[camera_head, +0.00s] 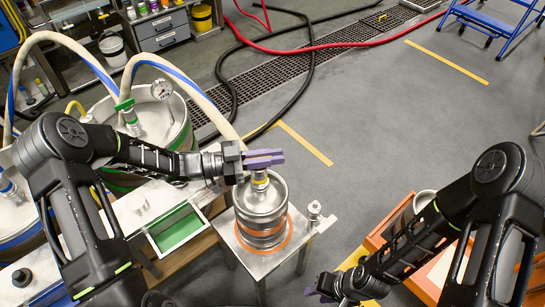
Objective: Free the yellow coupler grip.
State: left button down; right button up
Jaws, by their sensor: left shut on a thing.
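A small steel keg (262,212) stands upright on a low metal stand with an orange ring around its base. A coupler with a yellow grip (260,181) sits on top of the keg. My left gripper (264,158) has its purple fingers just above the yellow part, shut on the coupler's grip; the fingers hide most of it. A pale hose with a blue stripe runs down behind my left gripper. My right gripper (318,291) is low in the picture, away from the keg; its finger gap is not clear.
Larger steel vessels with hoses and a gauge (162,90) stand at the left. A green-lined tray (180,229) lies beside the stand (252,260). A small metal fitting (314,210) is at the stand's right corner. Open floor lies beyond.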

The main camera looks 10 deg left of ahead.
pick_arm(q)
jog(key=n+t+y, duration=0.1)
jog(key=n+t, duration=0.1)
jog(key=t, duration=0.1)
jog(key=n+t+y, duration=0.1)
jog(key=shift+w+a+r+t+y+b, duration=0.15)
jog(key=shift+w+r+t+y+b, duration=0.15)
jog(key=shift+w+b, duration=0.1)
jog(key=shift+f, duration=0.1)
dwell(0.7)
jog(key=c, duration=1.5)
grip_release()
jog(key=v, duration=0.8)
jog(key=shift+b, duration=0.45)
jog(key=shift+w+f, duration=0.1)
